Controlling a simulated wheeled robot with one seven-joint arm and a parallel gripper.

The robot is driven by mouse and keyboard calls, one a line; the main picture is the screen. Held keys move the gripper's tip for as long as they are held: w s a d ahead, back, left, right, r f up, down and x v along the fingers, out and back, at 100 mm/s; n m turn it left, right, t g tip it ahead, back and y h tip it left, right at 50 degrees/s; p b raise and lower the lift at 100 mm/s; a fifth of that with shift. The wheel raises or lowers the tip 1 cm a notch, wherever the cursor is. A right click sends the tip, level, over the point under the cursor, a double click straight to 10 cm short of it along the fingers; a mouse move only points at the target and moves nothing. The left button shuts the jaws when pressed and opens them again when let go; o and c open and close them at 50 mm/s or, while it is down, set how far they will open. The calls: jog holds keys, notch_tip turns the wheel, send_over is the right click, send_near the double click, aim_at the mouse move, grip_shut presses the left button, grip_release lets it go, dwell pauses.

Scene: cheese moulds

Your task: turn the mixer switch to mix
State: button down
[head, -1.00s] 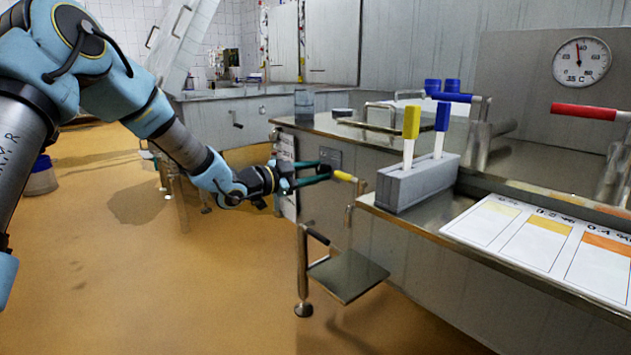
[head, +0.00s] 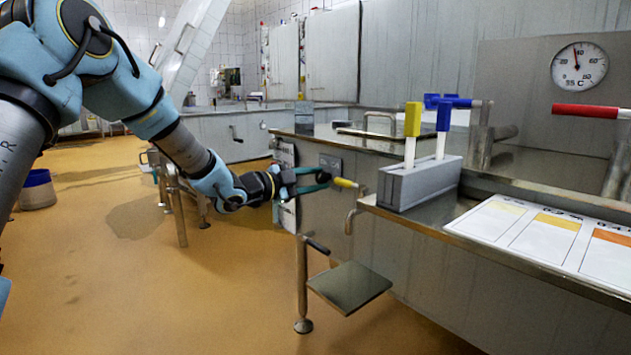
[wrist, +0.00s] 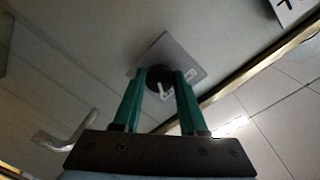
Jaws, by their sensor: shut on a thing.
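The mixer switch is a round black knob (wrist: 159,78) with a white pointer, on a grey square plate (wrist: 190,57) with small light labels. The pointer runs toward the bottom of the wrist view, slightly tilted; the labels are too small to read. The plate also shows on the side of the steel vat in the head view (head: 330,161). My gripper (wrist: 161,80) has its two green fingers on either side of the knob, shut on it. In the head view my gripper (head: 322,182) reaches the vat side from the left and partly hides the switch.
A yellow-ended handle (head: 345,183) sticks out just right of my fingers. A bent metal pipe (wrist: 65,135) is left of them in the wrist view. A small step (head: 350,287) stands below. A grey holder (head: 420,183) with yellow and blue handles stands on the right ledge.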

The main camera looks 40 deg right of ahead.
jog(key=shift+f, duration=0.1)
jog(key=shift+c, duration=2.3)
grip_release()
jog(key=shift+a, duration=0.15)
jog(key=a+p, duration=0.2)
jog(key=a, duration=0.8)
jog(key=shift+w+a+r, duration=0.25)
jog(key=shift+w+r, duration=0.15)
jog(key=shift+w, duration=0.05)
